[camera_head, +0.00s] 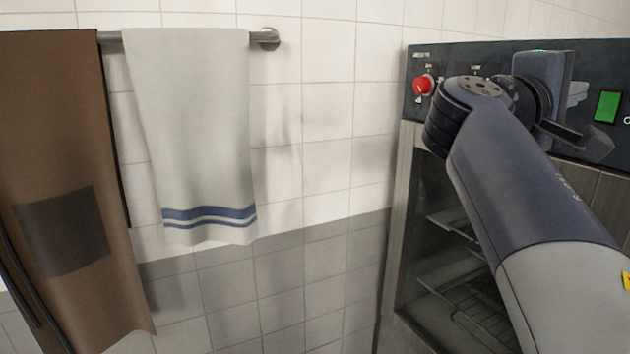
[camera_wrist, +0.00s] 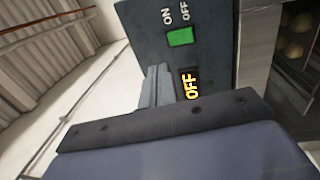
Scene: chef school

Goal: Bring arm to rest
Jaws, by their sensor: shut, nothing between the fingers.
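My gripper (camera_head: 577,92) is in front of the dark control panel (camera_head: 450,60) of an oven, at the upper right of the head view. In the wrist view, its two grey fingers (camera_wrist: 156,84) are together and hold nothing. They point toward the panel, just left of the green switch (camera_wrist: 180,37). That switch also shows in the head view (camera_head: 607,106), right of the gripper. I cannot tell whether the fingertips touch the panel. My arm reaches up from the lower right, in front of the oven.
A red knob (camera_head: 423,84) is on the panel's left. The oven's glass door (camera_head: 435,240) shows racks inside. A white towel (camera_head: 195,120) and a brown apron (camera_head: 55,130) hang at left against tiles. In the wrist view, a lit OFF sign (camera_wrist: 190,84) sits beside the fingers.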

